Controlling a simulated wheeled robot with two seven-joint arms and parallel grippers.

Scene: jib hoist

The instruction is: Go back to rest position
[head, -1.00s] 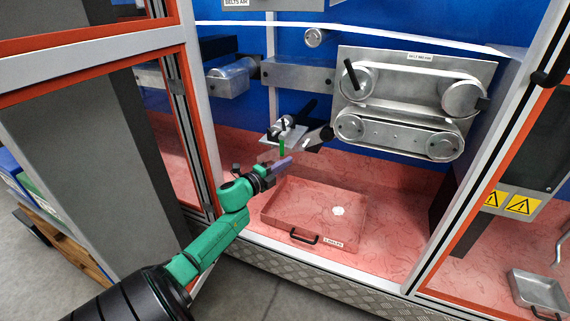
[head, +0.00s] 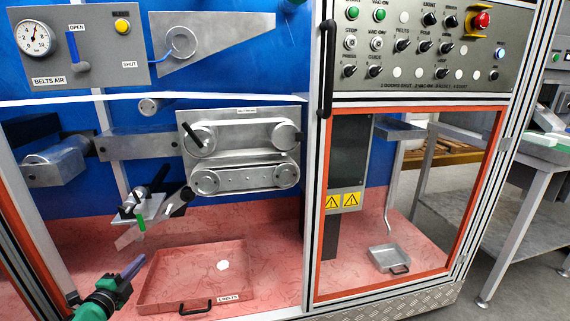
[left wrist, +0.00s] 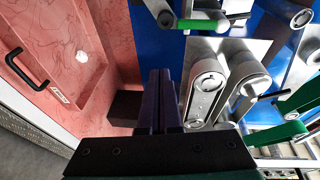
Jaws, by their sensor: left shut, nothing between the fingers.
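My left gripper (head: 131,268) is at the lower left of the head view, in front of the machine and just left of the red tray (head: 150,283). Its fingers are together and hold nothing. In the left wrist view the dark purple fingers (left wrist: 160,90) are side by side, pointing toward the machine's back. The tray there lies to the left, with its black handle (left wrist: 27,68). My right gripper is in neither view.
The belt unit (head: 243,150) is on the blue back wall, above the tray. A bracket with a green handle (head: 140,222) is left of it. The control panel (head: 420,45) and an orange-framed door (head: 320,200) stand right. A small metal tray (head: 383,258) sits behind that door.

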